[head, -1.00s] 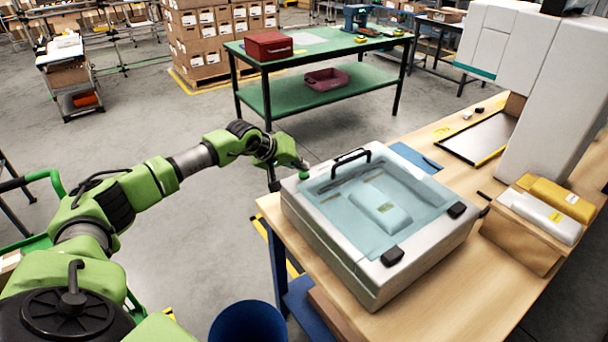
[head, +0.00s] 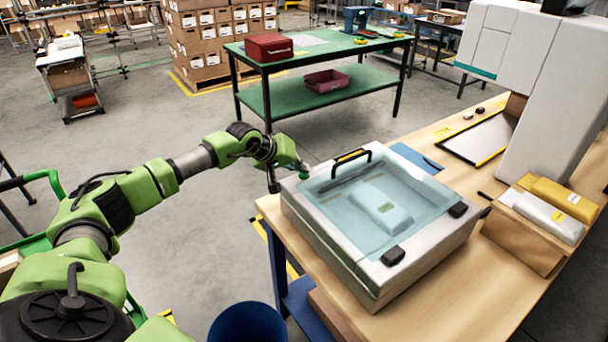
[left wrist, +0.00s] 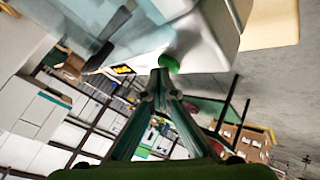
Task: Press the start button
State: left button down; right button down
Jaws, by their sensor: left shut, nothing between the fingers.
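The button also shows in the left wrist view (left wrist: 170,64). My left gripper (head: 301,166) is shut and empty, with its tips right at the button. In the left wrist view its fingertips (left wrist: 160,72) meet in front of the button and partly overlap it; I cannot tell whether they touch. A yellow strip (head: 350,156) shows by the lid's black handle (head: 352,160). My right gripper is not in view.
The machine stands on a wooden bench (head: 430,275). A blue bin (head: 247,322) stands below the bench. A green table (head: 310,95) is farther back.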

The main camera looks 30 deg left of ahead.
aim_at(302, 175)
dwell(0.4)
pick_arm(q)
jog(key=shift+r, duration=0.75)
jog(key=shift+r+p, duration=0.15)
jog(key=shift+p, duration=0.15)
jog(key=shift+r+p, duration=1.05)
jog(key=shift+r, duration=1.35)
